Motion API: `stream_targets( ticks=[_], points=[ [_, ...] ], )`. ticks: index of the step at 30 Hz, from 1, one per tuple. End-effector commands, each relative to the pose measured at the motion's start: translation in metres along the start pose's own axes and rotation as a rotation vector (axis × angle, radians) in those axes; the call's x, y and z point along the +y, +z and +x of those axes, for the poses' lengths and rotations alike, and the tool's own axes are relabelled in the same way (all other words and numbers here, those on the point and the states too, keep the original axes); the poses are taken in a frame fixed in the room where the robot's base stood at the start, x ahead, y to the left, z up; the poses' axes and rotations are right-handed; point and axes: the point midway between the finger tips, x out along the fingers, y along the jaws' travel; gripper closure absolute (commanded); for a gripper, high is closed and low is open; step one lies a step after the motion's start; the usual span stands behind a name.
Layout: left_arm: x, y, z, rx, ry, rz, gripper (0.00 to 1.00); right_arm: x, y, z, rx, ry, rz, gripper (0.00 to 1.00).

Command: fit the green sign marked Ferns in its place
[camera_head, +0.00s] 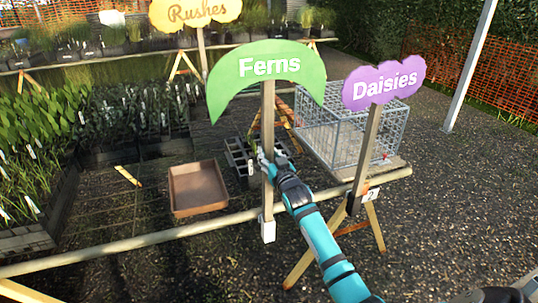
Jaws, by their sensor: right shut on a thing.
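The green leaf-shaped sign marked Ferns (268,68) stands upright on a wooden post (268,112) in the middle of the head view. My right gripper (268,168) is shut on this post, about midway down. The post's lower end lines up with a white holder (268,229) on the front wooden rail (160,236). I cannot tell whether the post end is inside the holder or just in front of or above it. My left gripper is not in view.
The purple Daisies sign (384,82) stands at right on its own post. A wire cage (345,125) is behind it. A brown tray (198,188) and a black cell tray (238,160) lie left of the post. The yellow Rushes sign (196,12) is behind.

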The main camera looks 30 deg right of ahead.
Motion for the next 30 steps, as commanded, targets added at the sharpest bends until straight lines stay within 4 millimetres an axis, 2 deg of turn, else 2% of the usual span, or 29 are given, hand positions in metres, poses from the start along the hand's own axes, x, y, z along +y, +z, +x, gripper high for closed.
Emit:
stream_targets(
  ticks=[13,30],
  points=[
    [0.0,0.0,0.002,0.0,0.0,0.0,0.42,0.0,0.0,0.0,0.006,0.0,0.0,1.0],
    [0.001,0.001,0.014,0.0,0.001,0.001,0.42,0.0,0.021,0.0,0.005,0.0,0.001,1.0]
  ],
)
